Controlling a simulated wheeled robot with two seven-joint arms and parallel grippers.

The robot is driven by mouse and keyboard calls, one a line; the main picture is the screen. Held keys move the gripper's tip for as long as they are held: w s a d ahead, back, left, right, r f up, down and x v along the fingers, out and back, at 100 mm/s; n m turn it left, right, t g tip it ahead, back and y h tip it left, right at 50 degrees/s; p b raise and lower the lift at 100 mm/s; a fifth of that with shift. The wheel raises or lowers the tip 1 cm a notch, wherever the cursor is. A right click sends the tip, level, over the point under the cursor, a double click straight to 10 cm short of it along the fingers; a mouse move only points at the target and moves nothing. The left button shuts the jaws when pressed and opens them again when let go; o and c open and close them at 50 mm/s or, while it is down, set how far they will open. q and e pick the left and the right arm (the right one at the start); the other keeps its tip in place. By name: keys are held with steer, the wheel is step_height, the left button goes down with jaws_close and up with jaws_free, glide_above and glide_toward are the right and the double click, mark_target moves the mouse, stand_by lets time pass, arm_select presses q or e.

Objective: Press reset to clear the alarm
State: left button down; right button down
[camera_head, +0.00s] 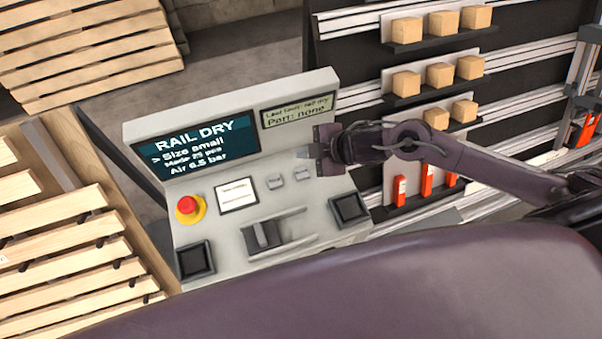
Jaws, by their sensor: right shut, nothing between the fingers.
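A grey control console (222,262) stands at centre. Its dark screen (200,146) reads "RAIL DRY", with size, mode and air lines below. A smaller greenish display (298,110) seems to read "Last fault: rail dry" and "Part: none". Two small pale round buttons sit on the panel, a left one (274,181) and a right one (301,174); their labels are too small to read. My right gripper (309,152) is shut and empty, just above and right of the right button, apparently clear of it. My left gripper is out of view.
A red emergency-stop knob (187,206) on yellow, a white label card (237,195), two black square pads (195,260) (350,208) and a dark lever (262,236) share the panel. Wooden pallets (70,265) lie left. A rack holds wooden blocks (440,75) at right.

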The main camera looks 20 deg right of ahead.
steer(key=b, duration=0.4)
glide_above(294, 168)
steer(key=s+d, duration=0.3)
steer(key=f, duration=0.5)
steer(key=shift+w+a+f, duration=0.2)
steer(key=shift+w+a, duration=0.05)
steer(key=shift+f, duration=0.45)
steer(key=shift+f+b, duration=0.15)
steer(key=shift+b, duration=0.15)
steer(key=shift+f, duration=0.25)
